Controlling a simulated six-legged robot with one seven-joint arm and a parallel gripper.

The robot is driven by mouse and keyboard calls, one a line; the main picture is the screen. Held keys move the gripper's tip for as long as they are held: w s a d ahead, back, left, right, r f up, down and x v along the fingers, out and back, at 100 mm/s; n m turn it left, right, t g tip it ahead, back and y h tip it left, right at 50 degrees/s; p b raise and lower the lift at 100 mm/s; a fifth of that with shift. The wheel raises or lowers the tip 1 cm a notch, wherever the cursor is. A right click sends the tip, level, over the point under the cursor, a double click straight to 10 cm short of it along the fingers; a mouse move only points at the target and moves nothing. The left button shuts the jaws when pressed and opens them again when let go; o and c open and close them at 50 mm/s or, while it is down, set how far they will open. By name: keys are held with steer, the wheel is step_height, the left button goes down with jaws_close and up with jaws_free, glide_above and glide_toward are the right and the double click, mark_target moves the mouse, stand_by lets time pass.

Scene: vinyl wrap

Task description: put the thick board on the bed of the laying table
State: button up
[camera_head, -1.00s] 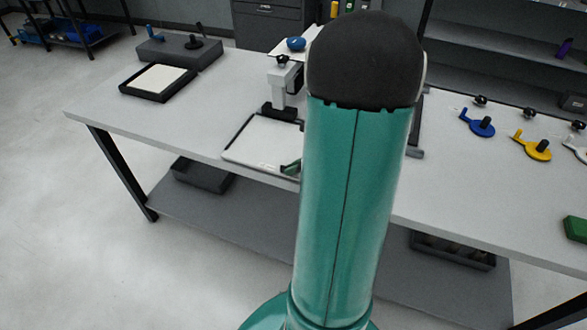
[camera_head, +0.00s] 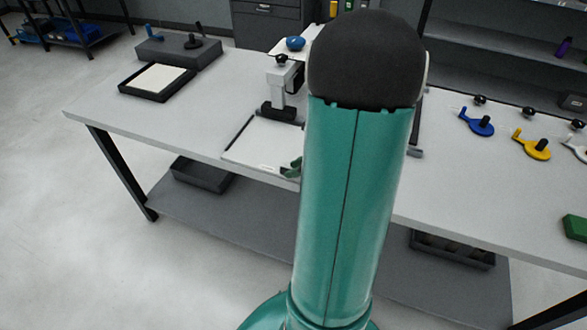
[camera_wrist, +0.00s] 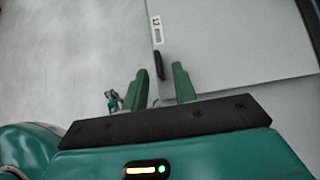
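A flat white board (camera_head: 262,145) with a small label on its front edge lies in front of a white post with a black knob (camera_head: 283,85), which looks like part of the laying table. In the head view my arm hides most of the gripper (camera_head: 292,166) and the board's right part.
A black tray (camera_head: 128,88) holding a pale panel and a grey block (camera_head: 180,50) with handles stand at the left. Blue (camera_head: 482,126) and yellow (camera_head: 538,150) handled tools and a green block (camera_head: 576,228) are at the right. The tabletop left of the board is clear.

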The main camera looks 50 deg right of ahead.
steer(key=v, duration=1.1)
steer(key=w+a+r+m+t+h, duration=0.1)
steer(key=w+r+m+t+h, duration=0.2)
steer(key=w+r+m+h, duration=0.7)
steer(key=a+r+m+g+y, duration=0.1)
steer(key=a+r+m, duration=0.1)
steer(key=a+m, duration=0.6)
steer(key=w+a+r+m+g, duration=0.1)
steer(key=a+r+m, duration=0.2)
steer(key=a+m, duration=0.5)
steer(key=m, duration=0.6)
steer(key=shift+w+r+y, duration=0.25)
steer(key=shift+r+y, duration=0.1)
steer(key=shift+y, duration=0.05)
steer(key=shift+o, duration=0.4)
steer(key=s+a+f+m+g+y, duration=0.2)
steer(key=s+a+m, duration=0.2)
steer(key=a, duration=0.4)
steer(key=s+a+f+m+g+y, duration=0.2)
steer(key=s+a+m+y, duration=0.1)
steer(key=a, duration=0.5)
steer(key=shift+s+m, duration=0.5)
steer(key=shift+s, duration=0.55)
steer(key=shift+a, duration=0.15)
steer(key=shift+a, duration=0.1)
